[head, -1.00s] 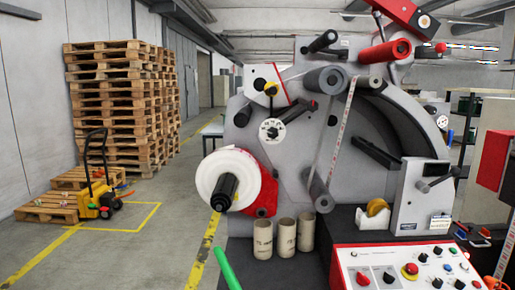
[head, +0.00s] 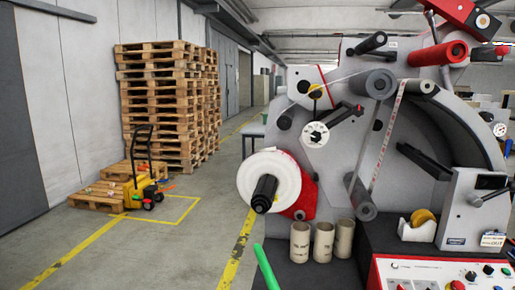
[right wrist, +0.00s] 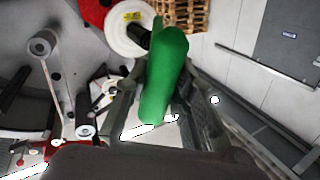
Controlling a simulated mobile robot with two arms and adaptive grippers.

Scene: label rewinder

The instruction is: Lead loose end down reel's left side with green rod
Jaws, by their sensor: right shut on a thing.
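The reel (head: 283,172) is a white roll on a black shaft at the left of the rewinder in the head view. It also shows in the right wrist view (right wrist: 118,36). The green rod (head: 266,268) rises from the bottom edge of the head view, below the reel and apart from it in the picture. In the right wrist view my right gripper (right wrist: 163,88) is shut on the green rod (right wrist: 170,65), which points toward the reel. I cannot make out the loose end on the reel. My left gripper is in neither view.
The rewinder (head: 345,150) has several rollers and a printed strip (head: 388,140) to the reel's right. Several cardboard cores (head: 323,242) stand below. A control panel (head: 445,272) is at the lower right. Floor left of the reel is clear up to a yellow pallet jack (head: 143,190).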

